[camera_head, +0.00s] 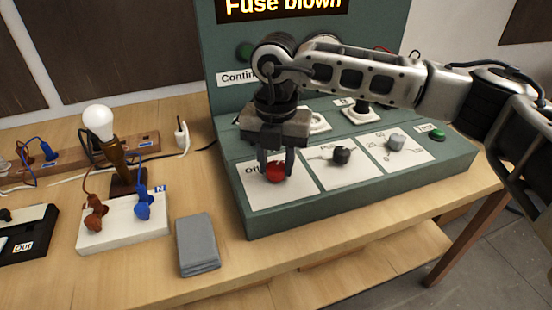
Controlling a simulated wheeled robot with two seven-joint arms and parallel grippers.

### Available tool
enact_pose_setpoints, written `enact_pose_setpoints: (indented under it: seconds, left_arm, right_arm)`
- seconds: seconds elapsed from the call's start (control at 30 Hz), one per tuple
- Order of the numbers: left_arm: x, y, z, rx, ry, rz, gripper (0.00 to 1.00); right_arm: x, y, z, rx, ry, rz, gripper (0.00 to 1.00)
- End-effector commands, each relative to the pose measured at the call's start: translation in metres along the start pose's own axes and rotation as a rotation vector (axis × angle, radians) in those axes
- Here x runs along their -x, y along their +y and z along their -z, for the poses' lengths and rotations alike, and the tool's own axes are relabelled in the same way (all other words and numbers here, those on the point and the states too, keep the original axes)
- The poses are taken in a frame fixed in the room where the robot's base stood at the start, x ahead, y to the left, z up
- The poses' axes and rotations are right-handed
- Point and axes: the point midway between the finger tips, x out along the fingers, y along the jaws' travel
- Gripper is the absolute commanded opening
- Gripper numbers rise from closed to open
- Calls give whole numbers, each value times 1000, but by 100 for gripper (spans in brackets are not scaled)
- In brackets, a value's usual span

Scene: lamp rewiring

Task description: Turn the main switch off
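The main switch is a red knob (275,172) on a white plate (254,191) on the sloped face of the green console (372,187). The lettering on the plate starts with "O" and is partly hidden by my gripper. My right gripper (276,166) points down over the red knob, with one finger on each side of it. The fingers look spread around the knob; whether they press on it cannot be told. The display (282,7) at the top reads "Fuse blown". My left gripper is not in view.
On the console are a black knob (341,155), a grey knob (397,141) and a green button (437,133). To the left stand a bulb (98,121) on a lamp base, a white block (124,222) with red and blue plugs, and a grey box (197,244).

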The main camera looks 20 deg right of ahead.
Motion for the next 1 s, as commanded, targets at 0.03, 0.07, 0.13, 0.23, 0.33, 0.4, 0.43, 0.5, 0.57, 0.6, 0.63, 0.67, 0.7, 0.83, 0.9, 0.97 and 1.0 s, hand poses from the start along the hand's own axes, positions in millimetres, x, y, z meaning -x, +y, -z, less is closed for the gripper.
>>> enact_pose_setpoints:
  seconds: [0.03,0.07,0.13,0.23,0.33,0.4,0.43,0.5,0.57,0.6,0.63,0.67,0.7,0.83,0.9,0.97,1.0]
  left_arm:
    - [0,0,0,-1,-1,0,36]
    - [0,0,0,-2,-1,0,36]
    - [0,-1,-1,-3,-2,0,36]
    - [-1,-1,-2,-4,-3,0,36]
    - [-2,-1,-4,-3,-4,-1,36]
    - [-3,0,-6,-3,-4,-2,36]
    - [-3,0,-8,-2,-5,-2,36]
    - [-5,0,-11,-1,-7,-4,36]
    - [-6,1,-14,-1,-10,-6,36]
    - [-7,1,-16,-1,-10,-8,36]
    - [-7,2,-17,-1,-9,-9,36]
    - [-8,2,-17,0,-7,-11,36]
    - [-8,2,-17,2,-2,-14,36]
    - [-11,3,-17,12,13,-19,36]
    - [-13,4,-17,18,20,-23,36]
    - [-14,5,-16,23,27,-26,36]
    - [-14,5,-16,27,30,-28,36]
  right_arm:
    - [0,0,0,0,0,1,11]
    - [0,0,0,0,0,1,11]
    - [0,0,0,2,0,1,11]
    - [0,0,0,15,0,1,11]
    - [-1,0,0,43,0,0,11]
    - [-1,0,0,73,0,-1,11]
    - [-1,0,0,89,0,-1,11]
    - [-2,0,0,132,0,0,11]
    - [-2,0,0,177,0,0,11]
    - [-2,1,0,210,0,-1,11]
    - [-2,1,0,235,0,-1,11]
    - [-2,1,0,262,0,-1,11]
    - [-2,1,0,299,0,-1,11]
    - [-2,1,0,422,-1,-2,11]
    - [-2,1,0,489,-2,-1,11]
    - [-2,1,0,545,-2,-2,11]
    - [-1,1,0,584,-2,-1,11]
